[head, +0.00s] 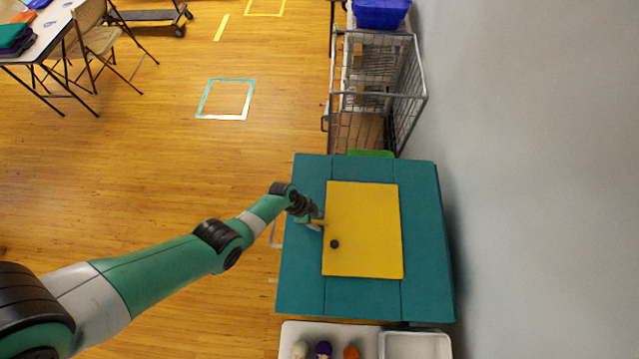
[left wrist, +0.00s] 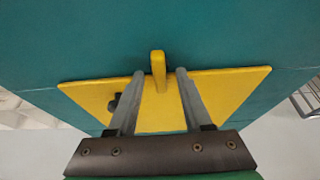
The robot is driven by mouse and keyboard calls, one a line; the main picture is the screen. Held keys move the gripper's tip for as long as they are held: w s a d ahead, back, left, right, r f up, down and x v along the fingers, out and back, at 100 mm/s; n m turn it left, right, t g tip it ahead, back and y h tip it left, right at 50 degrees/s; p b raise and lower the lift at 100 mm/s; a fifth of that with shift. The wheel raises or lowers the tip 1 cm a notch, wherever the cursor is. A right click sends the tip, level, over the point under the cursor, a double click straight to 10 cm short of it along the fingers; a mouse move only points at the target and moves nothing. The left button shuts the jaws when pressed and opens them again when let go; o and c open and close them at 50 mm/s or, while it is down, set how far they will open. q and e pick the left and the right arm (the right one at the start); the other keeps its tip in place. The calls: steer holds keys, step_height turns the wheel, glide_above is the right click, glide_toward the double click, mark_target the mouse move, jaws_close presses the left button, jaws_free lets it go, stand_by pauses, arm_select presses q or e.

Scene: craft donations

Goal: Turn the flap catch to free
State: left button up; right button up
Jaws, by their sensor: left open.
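The yellow flap (head: 370,230) lies flat against the teal panel (head: 424,240) of the box. A black knob (head: 334,244) is near its left edge. The catch is a short yellow bar (left wrist: 158,70), seen in the left wrist view crossing the flap's edge onto the teal surface. My left gripper (head: 316,223) is at that edge, partly covering the catch in the head view. In the left wrist view its two grey fingers (left wrist: 160,76) are open, one on each side of the catch, with a gap on both sides. My right gripper is not in view.
A white tray (head: 292,338) with several small coloured items and an empty-looking white bin (head: 415,345) stand at the near end. A wire cart (head: 378,88) with a blue bin (head: 380,14) stands beyond the box. A wall is at right; open wooden floor is at left.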

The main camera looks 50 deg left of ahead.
arm_select(q)
steer(key=shift+c, duration=0.3)
jaws_close()
steer(key=shift+n, duration=0.4)
steer(key=n, duration=0.1)
steer(key=n+y+p, duration=0.1)
steer(key=n, duration=0.1)
steer(key=shift+s+d+r+t, duration=0.1)
steer(key=shift+s+d+t, duration=0.1)
steer(key=shift+t, duration=0.2)
steer(key=n+y, duration=0.1)
steer(key=n, duration=0.1)
steer(key=n+p, duration=0.1)
steer(key=n, duration=0.1)
steer(key=shift+d+y, duration=0.2)
steer(key=shift+y, duration=0.2)
steer(key=n+y, duration=0.1)
steer(key=n, duration=0.1)
steer(key=shift+d+n, duration=0.1)
steer(key=shift+n, duration=0.3)
steer(key=n+y+b, duration=0.1)
steer(key=n, duration=0.3)
steer(key=shift+w+d+y+b, duration=0.15)
steer(key=shift+y+b, duration=0.25)
steer(key=shift+n+g+y, duration=0.4)
steer(key=shift+n+g, duration=0.2)
steer(key=shift+n, duration=1.1)
